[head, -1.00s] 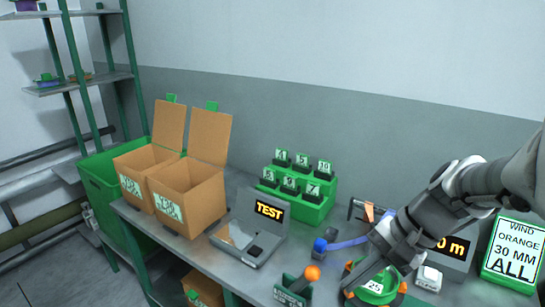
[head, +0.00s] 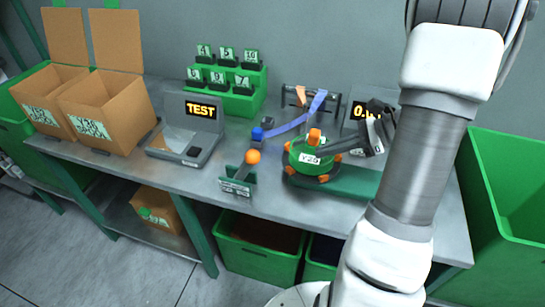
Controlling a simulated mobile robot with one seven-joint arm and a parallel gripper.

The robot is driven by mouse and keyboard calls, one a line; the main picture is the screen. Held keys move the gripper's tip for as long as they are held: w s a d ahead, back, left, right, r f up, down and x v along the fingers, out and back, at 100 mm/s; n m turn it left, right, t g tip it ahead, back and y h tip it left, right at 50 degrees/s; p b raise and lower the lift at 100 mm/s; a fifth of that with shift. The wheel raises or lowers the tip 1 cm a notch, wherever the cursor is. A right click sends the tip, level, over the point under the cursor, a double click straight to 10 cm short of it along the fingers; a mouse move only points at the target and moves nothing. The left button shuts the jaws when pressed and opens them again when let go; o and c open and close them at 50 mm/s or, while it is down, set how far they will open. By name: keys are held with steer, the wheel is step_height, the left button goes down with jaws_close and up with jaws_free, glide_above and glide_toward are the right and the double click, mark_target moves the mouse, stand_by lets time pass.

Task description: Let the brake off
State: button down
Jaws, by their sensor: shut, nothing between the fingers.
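A lever with an orange ball knob (head: 253,157) rises from a small green labelled bracket (head: 238,188) at the bench's front edge; it leans up and to the right. I cannot tell for sure that this is the brake. To its right is a green reel (head: 310,158) marked V25, with orange knobs around its base and one on top.
A blue strap (head: 295,124) runs from a blue block (head: 257,134) to a frame behind the reel. A TEST unit (head: 185,132), a green numbered rack (head: 238,100) and open cartons (head: 110,108) stand left. Green bins stand below and right.

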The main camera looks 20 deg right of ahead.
steer(key=b, duration=0.2)
glide_toward(247, 165)
steer(key=w+f, duration=0.1)
steer(key=w+a+f, duration=0.1)
steer(key=shift+a+f, duration=0.2)
steer(key=shift+f, duration=0.15)
stand_by(0.4)
